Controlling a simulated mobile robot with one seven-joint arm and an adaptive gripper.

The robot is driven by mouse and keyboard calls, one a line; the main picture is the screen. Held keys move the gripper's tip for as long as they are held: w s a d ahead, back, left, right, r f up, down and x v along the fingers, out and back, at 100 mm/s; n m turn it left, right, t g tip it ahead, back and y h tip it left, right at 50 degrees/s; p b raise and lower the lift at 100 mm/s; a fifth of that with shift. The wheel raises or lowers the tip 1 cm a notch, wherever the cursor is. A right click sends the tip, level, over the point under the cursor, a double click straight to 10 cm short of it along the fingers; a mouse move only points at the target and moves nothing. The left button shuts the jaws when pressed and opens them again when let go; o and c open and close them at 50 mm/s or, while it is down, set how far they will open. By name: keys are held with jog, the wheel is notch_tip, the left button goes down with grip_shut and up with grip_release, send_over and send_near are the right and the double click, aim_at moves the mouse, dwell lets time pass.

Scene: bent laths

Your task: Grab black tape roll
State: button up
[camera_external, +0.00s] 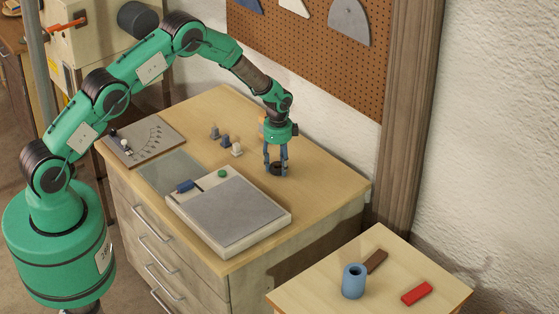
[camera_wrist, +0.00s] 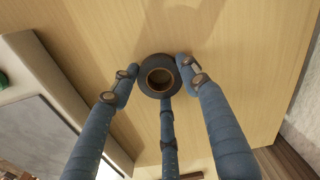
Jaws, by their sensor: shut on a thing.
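The black tape roll (camera_wrist: 147,89) lies flat on the wooden cabinet top, with its brown core facing up in the wrist view. In the external view the tape roll (camera_external: 277,170) shows as a small dark ring, partly covered by my fingers. My gripper (camera_external: 277,168) points straight down over it near the right part of the top. In the wrist view my gripper (camera_wrist: 160,82) has three blue fingers around the roll, two at its sides and one at its near edge. The fingers are shut on it. I see no clear gap between the roll and the top.
A grey-topped box (camera_external: 235,210) with a green button stands left of the roll. Several small knobs (camera_external: 225,141) stand behind it. A dial panel (camera_external: 140,140) lies at the far left. A lower table (camera_external: 325,295) holds a blue cylinder (camera_external: 354,281), a brown block and a red block (camera_external: 417,293).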

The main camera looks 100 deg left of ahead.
aim_at(278, 166)
notch_tip(278, 166, up, 10)
jog(key=shift+f+b, duration=0.15)
jog(key=shift+b, duration=0.3)
